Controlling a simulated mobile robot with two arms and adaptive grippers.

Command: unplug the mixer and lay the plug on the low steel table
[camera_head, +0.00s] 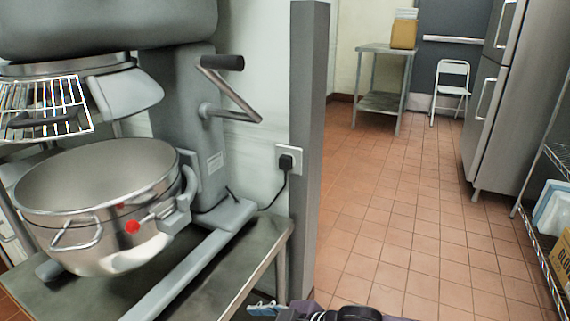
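The black plug (286,162) sits in a white wall outlet (296,152) beside the grey wall edge. Its black cord (272,204) hangs down and runs left to the mixer's base. The large grey mixer (185,110) with its steel bowl (100,195) stands on a low steel table (262,262); bare top shows at the table's right side. Part of one gripper (264,307), which seems to be my right one, shows at the bottom edge, below and apart from the plug. Its fingers are mostly cut off, so its opening is unclear. My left gripper is out of view.
A grey post (308,150) stands just right of the outlet. Open tiled floor (400,220) lies beyond it. A steel side table (385,48), a white folding chair (452,85), a steel fridge (510,90) and a wire shelf (545,245) stand farther right.

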